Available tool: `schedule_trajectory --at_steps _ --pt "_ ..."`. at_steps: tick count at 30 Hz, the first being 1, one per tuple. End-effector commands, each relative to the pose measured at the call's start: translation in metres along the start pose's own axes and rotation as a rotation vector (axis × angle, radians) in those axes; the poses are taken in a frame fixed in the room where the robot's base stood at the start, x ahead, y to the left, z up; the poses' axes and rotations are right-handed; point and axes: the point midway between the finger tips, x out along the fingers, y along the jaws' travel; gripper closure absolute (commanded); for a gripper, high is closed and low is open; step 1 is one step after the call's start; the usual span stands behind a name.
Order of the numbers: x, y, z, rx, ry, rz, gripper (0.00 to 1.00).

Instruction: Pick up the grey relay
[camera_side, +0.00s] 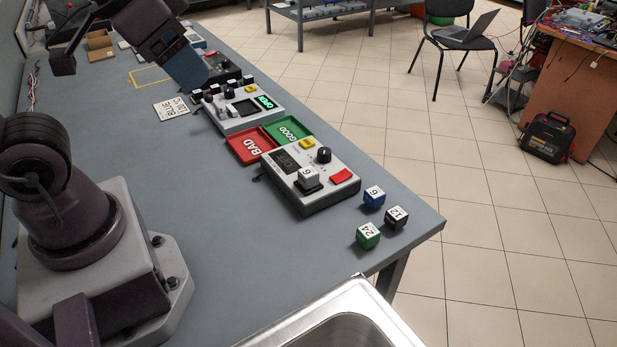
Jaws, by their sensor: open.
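A grey relay (309,176), a small cube with a 6 on its top, sits on the socket of the grey tester box (330,193) at the middle right. My gripper (203,84) is at the upper left, far from the relay, above the back part of the bench near another grey device. It is tilted down to the right. Its fingertips are small and hard to make out here, and I see nothing held in it.
Blue (374,197), black (396,218) and green (368,236) cubes stand near the bench's right edge. A red BAD tray (237,147) and green GOOD tray (275,124) lie behind the tester. A device with a lit OPEN display (264,102) stands farther back. A metal basin (355,296) is in front.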

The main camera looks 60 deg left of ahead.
Motion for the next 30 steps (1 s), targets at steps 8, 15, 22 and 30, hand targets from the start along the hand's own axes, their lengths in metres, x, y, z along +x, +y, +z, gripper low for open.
schedule_trajectory --at_steps 8,15,22,30 --pt "0.007 0.002 -0.008 -0.062 -0.054 0.017 0.34" --pt "0.051 0.01 -0.04 -0.358 -0.292 -0.022 0.34" --pt "0.115 0.022 -0.06 -0.645 -0.466 -0.259 0.34" --pt "0.196 0.039 -0.066 -0.895 -0.422 -0.691 0.34"
